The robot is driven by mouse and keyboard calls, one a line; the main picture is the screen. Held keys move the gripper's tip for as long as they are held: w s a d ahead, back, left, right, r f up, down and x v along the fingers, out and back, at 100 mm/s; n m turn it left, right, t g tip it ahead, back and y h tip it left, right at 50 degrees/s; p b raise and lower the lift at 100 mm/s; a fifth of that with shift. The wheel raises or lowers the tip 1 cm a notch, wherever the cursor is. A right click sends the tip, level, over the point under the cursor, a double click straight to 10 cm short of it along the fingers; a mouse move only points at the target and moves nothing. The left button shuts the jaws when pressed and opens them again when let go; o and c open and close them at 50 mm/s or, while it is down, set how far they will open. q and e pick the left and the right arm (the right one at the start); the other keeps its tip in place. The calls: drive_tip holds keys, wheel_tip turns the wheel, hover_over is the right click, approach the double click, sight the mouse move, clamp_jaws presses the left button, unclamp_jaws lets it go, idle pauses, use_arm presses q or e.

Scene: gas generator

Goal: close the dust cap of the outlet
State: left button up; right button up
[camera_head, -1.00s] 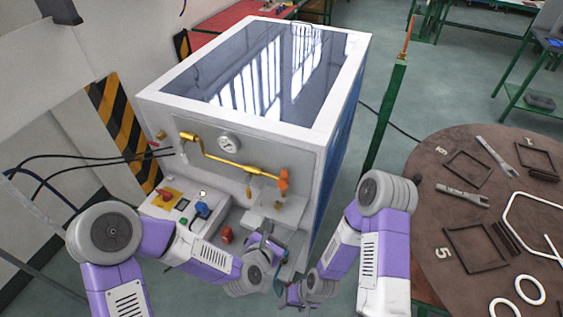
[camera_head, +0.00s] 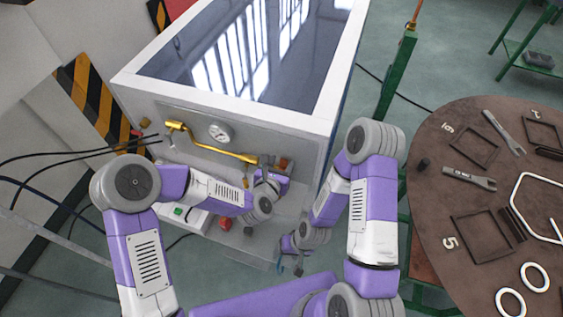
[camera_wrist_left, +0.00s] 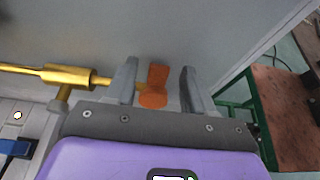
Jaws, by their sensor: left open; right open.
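The orange outlet part with its dust cap (camera_wrist_left: 157,78) shows in the left wrist view as an upright piece above a round disc, at the right end of the brass pipe (camera_wrist_left: 58,74). I cannot tell whether the cap is seated. In the head view the orange part (camera_head: 284,163) is partly hidden by my left gripper (camera_head: 270,168). My left gripper (camera_wrist_left: 158,78) is open, with one finger on each side of the orange part; I see no clear grip on it. My right gripper (camera_head: 284,254) is open, low at the front right of the machine.
The white generator housing (camera_head: 318,110) carries a pressure gauge (camera_head: 219,132) left of the outlet. A red knob (camera_head: 225,224) sits on the lower ledge. A round brown table (camera_head: 430,215) with frames and tools stands at the right.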

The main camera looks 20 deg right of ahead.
use_arm(q)
drive_tip(key=shift+w+d+f, duration=0.15)
drive_tip(key=shift+w+d, duration=0.05)
drive_tip(key=shift+w, duration=0.1)
drive_tip(key=shift+c, duration=0.4)
clamp_jaws()
